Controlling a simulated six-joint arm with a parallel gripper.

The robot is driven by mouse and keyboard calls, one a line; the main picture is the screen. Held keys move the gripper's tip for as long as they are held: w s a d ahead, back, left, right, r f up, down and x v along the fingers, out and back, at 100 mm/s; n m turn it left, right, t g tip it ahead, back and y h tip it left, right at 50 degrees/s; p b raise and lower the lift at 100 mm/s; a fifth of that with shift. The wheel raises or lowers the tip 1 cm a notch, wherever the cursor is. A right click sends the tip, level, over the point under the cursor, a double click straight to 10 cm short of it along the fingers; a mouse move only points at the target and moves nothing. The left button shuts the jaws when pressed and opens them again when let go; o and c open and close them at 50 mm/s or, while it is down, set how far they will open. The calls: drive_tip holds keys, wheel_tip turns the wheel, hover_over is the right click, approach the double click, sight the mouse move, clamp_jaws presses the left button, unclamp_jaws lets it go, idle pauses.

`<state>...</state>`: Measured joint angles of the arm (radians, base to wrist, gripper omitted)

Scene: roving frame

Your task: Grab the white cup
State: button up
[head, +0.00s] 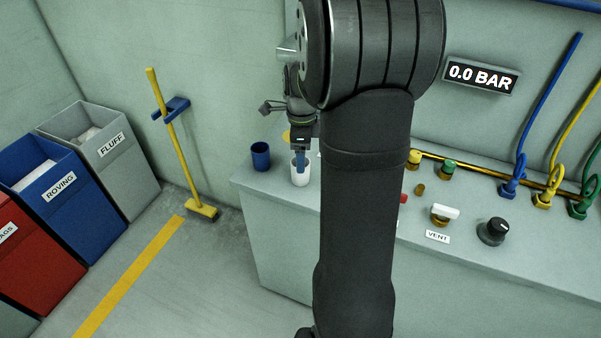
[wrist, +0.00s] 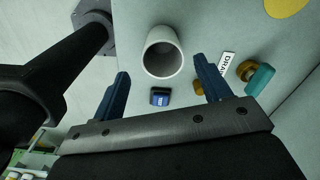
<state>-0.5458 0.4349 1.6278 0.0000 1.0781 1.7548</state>
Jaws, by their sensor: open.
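The white cup (head: 300,180) stands upright near the left end of the pale green counter, in the head view. In the wrist view the white cup (wrist: 174,67) shows its open mouth, just past the fingertips and roughly centred between them. My gripper (head: 301,163) points down at the cup; in the head view its blue fingers overlap the cup's rim. In the wrist view my gripper (wrist: 161,65) is open, with one blue finger on each side and nothing held. I cannot tell whether a finger touches the cup.
A blue cup (head: 260,156) stands left of the white one. A yellow round thing (wrist: 285,4) lies near. The counter's left edge is near.

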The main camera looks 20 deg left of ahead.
sight(299, 180)
drive_tip(key=f, duration=0.4)
drive_tip(key=shift+w+a+f, duration=0.15)
drive_tip(key=shift+a+f, duration=0.05)
drive_tip(key=shift+c, duration=0.4)
drive_tip(key=c, duration=1)
